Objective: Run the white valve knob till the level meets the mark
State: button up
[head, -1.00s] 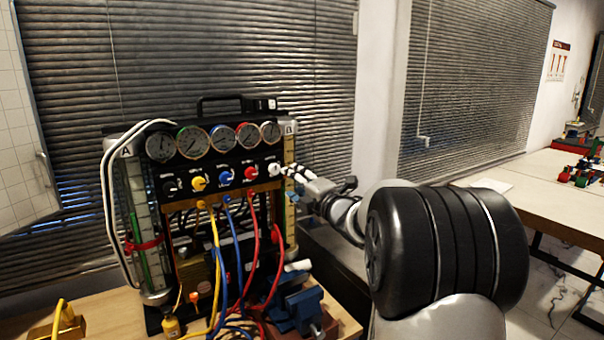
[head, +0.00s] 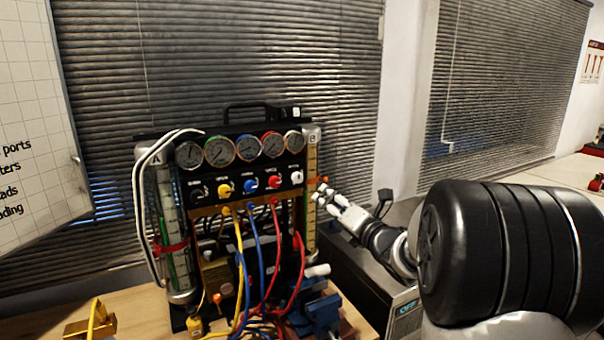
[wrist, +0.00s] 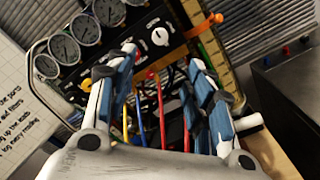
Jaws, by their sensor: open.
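The white valve knob (head: 297,177) is at the right end of the knob row on the gauge rig. It also shows in the wrist view (wrist: 160,36), beyond my fingers. My gripper (head: 321,191) is open and empty, right of and slightly below the knob, apart from it. In the wrist view its fingers (wrist: 163,62) are spread, with cables showing between them. Column A (head: 163,215) stands at the left with a red band (head: 172,248) and green inside its lower part. Column B (head: 312,215) stands at the right, with an orange marker (head: 321,180) near its top. The exact liquid levels are unclear.
Black, yellow, blue and red knobs sit left of the white one, below several round gauges (head: 247,148). Yellow, blue and red cables (head: 262,270) hang in front. A blue vise (head: 318,312) stands at the lower right. A dark box (head: 365,275) is beneath my arm.

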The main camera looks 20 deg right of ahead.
aim_at(299, 179)
jog(key=w, duration=1.1)
jog(key=w+b, duration=0.1)
jog(key=w, duration=0.5)
jog(key=shift+w+a, duration=0.1)
jog(key=shift+a, duration=0.2)
jog(key=c, duration=1.1)
